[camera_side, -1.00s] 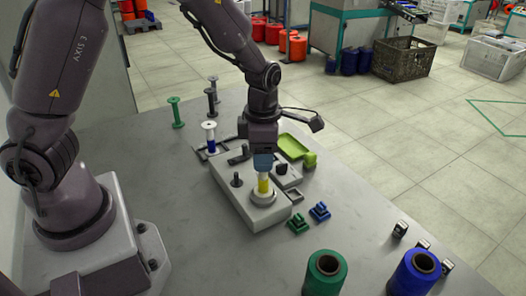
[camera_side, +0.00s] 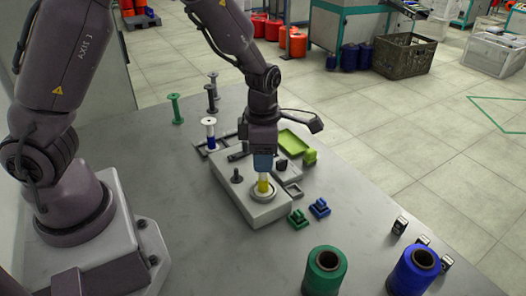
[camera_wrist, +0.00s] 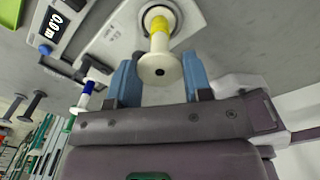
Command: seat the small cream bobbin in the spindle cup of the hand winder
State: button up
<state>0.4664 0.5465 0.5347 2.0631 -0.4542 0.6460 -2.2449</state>
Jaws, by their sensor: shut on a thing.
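The small cream bobbin (camera_side: 263,186) with yellow thread stands about upright at the spindle cup (camera_side: 270,197) of the hand winder (camera_side: 262,213). My gripper (camera_side: 263,169) is above it, with its blue fingers shut on the bobbin's upper end. In the wrist view, the cream flange of the bobbin (camera_wrist: 160,68) shows between the fingers of my gripper (camera_wrist: 160,88). Its far end lies inside the ring of the cup (camera_wrist: 146,12) there. How deep the lower end sits is hidden.
A white bobbin with blue thread (camera_side: 210,141) stands behind the winder, with a green bobbin (camera_side: 176,108) and dark ones farther back. A lime tray (camera_side: 295,143) is behind right.

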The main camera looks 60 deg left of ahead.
jog(key=o, duration=0.8)
jog(key=shift+r, duration=0.1)
jog(key=shift+r, duration=3.4)
